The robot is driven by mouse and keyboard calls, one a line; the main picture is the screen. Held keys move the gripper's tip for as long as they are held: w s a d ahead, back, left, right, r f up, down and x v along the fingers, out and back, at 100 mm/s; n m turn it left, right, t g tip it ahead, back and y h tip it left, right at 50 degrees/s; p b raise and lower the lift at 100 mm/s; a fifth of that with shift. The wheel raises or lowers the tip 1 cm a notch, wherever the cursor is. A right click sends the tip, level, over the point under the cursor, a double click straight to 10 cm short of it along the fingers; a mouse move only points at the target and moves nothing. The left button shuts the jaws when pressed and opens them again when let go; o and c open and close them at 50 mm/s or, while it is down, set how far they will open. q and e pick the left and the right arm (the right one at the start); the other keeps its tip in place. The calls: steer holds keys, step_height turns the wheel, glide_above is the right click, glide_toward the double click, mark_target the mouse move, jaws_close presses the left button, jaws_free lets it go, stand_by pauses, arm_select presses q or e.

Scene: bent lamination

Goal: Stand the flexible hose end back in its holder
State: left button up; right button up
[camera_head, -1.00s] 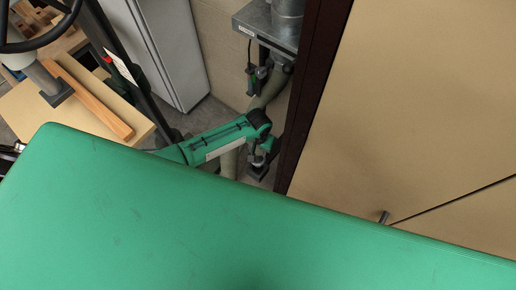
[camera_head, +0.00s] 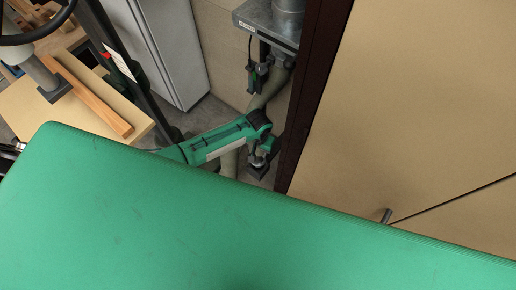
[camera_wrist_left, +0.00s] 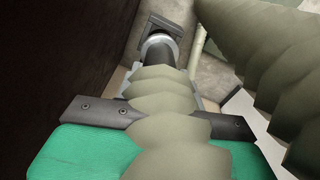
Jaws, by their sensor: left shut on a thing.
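My left gripper (camera_head: 265,155) is at the end of the green arm, low beside the dark post in the head view. In the left wrist view, the ribbed olive hose (camera_wrist_left: 165,95) runs up the middle to a dark end piece with a pale ring (camera_wrist_left: 158,42) and a square dark tip (camera_wrist_left: 165,24). My left gripper is shut on the hose end; its fingertips are mostly hidden. The hose also shows in the head view (camera_head: 229,162), hanging beside the gripper. I cannot make out the holder clearly. My right gripper is not seen.
A dark post (camera_head: 308,105) and tan cabinet doors (camera_head: 420,110) stand close on the right. A grey metal duct box (camera_head: 268,24) is above. A green surface (camera_head: 200,230) fills the front. Another thick hose stretch (camera_wrist_left: 270,60) crowds the right of the wrist view.

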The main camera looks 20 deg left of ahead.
arm_select(q)
steer(key=shift+r, duration=0.1)
stand_by(0.6)
steer(key=shift+p, duration=0.35)
steer(key=shift+f+b, duration=0.9)
steer(key=shift+f, duration=0.65)
steer(key=shift+f+b, duration=0.35)
steer(key=shift+f, duration=0.4)
